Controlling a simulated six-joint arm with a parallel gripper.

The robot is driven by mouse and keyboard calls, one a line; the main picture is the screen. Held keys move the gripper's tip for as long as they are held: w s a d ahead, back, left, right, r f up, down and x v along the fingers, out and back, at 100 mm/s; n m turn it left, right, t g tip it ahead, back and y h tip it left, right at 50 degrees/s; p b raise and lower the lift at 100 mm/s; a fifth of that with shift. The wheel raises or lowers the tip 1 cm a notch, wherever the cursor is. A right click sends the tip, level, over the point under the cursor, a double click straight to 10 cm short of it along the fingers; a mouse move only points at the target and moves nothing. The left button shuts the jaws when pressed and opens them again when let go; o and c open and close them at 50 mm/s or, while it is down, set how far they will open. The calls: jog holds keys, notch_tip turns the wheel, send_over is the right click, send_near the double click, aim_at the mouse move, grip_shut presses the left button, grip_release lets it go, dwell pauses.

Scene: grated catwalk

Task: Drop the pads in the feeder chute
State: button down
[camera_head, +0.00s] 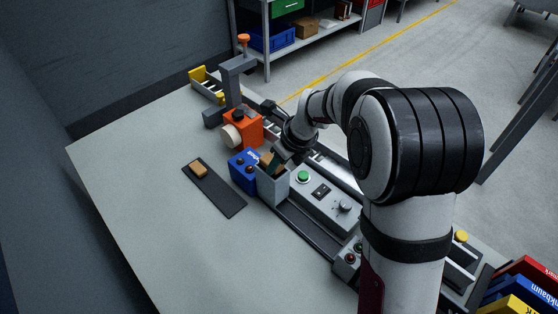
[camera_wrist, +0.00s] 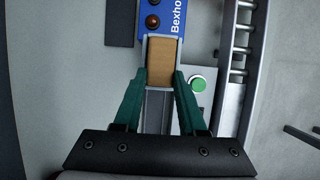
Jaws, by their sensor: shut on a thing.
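One tan pad (camera_head: 199,170) lies on a dark flat mat (camera_head: 222,197) on the table. My gripper (camera_head: 274,168) is shut on another tan pad, which shows clearly between its green fingers in the wrist view (camera_wrist: 162,62). The held pad is at the open top of a grey chute (camera_head: 272,189) beside the blue box (camera_head: 243,170). In the wrist view the chute's pale walls frame the pad on its sides. I cannot tell how deep the pad sits in the chute, and the chute's inside is hidden.
A control panel with a green button (camera_head: 303,176) stands right of the chute. An orange machine (camera_head: 243,128) and grey post stand behind. A roller conveyor (camera_wrist: 240,40) runs alongside. The table's left and front are clear.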

jog(key=shift+c, duration=1.9)
grip_release()
jog(key=shift+o, duration=0.2)
jog(key=o, duration=0.3)
jog(key=shift+o, duration=0.2)
jog(key=shift+r, duration=3)
